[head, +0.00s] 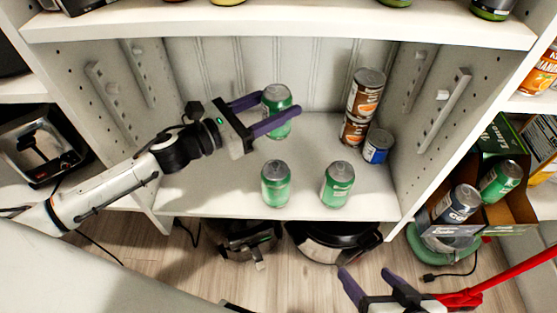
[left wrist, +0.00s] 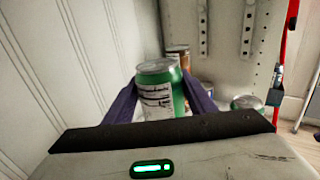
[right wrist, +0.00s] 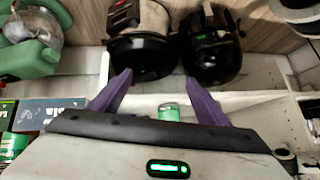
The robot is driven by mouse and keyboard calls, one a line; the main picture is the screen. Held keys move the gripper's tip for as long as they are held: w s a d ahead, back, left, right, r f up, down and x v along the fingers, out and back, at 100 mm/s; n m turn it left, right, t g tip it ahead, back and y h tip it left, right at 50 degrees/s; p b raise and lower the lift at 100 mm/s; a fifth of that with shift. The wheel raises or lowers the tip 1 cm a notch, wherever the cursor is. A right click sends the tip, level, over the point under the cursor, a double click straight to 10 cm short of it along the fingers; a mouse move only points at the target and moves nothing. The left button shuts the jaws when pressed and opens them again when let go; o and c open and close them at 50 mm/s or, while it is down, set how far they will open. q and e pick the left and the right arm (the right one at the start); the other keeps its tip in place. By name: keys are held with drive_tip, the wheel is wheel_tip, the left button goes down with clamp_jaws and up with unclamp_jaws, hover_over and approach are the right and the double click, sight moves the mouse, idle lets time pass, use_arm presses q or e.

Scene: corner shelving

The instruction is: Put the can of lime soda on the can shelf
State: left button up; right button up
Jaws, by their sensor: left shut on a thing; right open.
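My left gripper (head: 280,105) is shut on a green can (head: 277,112) toward the back of the middle shelf (head: 310,180). The can looks upright; in the left wrist view (left wrist: 155,95) it sits between the purple fingers, its white label panel facing the camera. I cannot tell whether its base touches the shelf. Two similar green cans stand upright near the front edge, one on the left (head: 275,184) and one on the right (head: 337,184). My right gripper (head: 367,273) is open and empty, low in front of the shelving.
Two brown-orange cans are stacked (head: 362,100) at the back right, beside a short blue can (head: 377,147). An open carton (head: 510,213) at right holds a green can (head: 499,181) and a dark can (head: 456,204). A black-lidded cooker (head: 335,245) stands below. An upper shelf (head: 280,32) overhangs.

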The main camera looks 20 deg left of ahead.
sight(277, 139)
use_arm(q)
drive_tip(key=shift+f, duration=0.6)
wheel_tip(277, 139, down, 6)
drive_tip(key=b, duration=0.2)
drive_tip(key=shift+r+b, duration=0.25)
drive_tip(key=shift+b, duration=0.15)
drive_tip(key=shift+f, duration=0.5)
wheel_tip(277, 139, down, 3)
drive_tip(key=shift+f+b, duration=0.2)
drive_tip(key=shift+b, duration=0.8)
drive_tip(key=shift+f, duration=0.2)
drive_tip(key=o, duration=1.1)
use_arm(e)
drive_tip(key=a+r+y, duration=0.1)
drive_tip(key=w+a+r+y, duration=0.1)
drive_tip(key=a, duration=0.1)
drive_tip(key=shift+a+r+t, duration=0.1)
drive_tip(key=shift+r+t, duration=0.05)
drive_tip(key=shift+t, duration=0.25)
